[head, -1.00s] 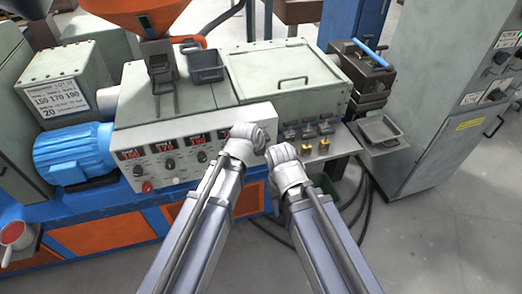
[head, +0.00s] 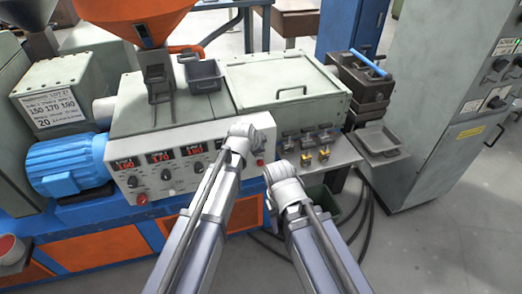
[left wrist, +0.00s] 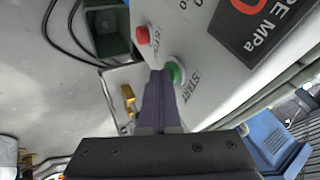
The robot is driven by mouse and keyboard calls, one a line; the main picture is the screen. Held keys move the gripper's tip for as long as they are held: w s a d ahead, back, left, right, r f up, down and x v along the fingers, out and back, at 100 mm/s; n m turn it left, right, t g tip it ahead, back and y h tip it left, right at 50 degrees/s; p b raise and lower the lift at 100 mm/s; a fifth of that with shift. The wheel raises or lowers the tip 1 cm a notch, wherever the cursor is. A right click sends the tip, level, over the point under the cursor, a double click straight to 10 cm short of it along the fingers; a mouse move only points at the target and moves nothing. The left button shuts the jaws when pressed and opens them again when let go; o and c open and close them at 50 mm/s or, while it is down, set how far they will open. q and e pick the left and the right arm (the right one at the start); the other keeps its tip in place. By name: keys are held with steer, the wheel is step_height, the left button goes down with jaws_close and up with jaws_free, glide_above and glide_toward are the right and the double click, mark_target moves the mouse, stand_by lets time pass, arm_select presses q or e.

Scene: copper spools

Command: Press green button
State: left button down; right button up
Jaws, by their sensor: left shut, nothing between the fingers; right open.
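The green button (left wrist: 176,73), labelled START, is on the pale panel in the left wrist view. The red STOP button (left wrist: 143,34) is beside it. In the left wrist view the fingers of my left gripper (left wrist: 159,76) are shut with nothing between them. Their tips lie right beside the green button and partly overlap its edge; I cannot tell whether they touch it. In the head view my left gripper (head: 243,134) is in front of the control panel (head: 180,165), and the green button is hidden there. My right gripper (head: 279,168) is open, to the right of the left one, with its fingers mostly hidden.
Small valves with yellow parts (head: 307,157) stand on a ledge right of my grippers. A grey tray (head: 378,141) is further right. A blue motor (head: 67,163) is at the left. Black cables (head: 368,205) hang below the ledge. Floor at the lower right is clear.

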arm_select(q)
steer(key=shift+w+a+r, duration=0.1)
steer(key=shift+w+a, duration=0.05)
steer(key=shift+w, duration=0.45)
steer(key=s+r+p, duration=0.7)
steer(key=s, duration=0.3)
steer(key=shift+a+r+p, duration=0.3)
steer(key=shift+p, duration=0.1)
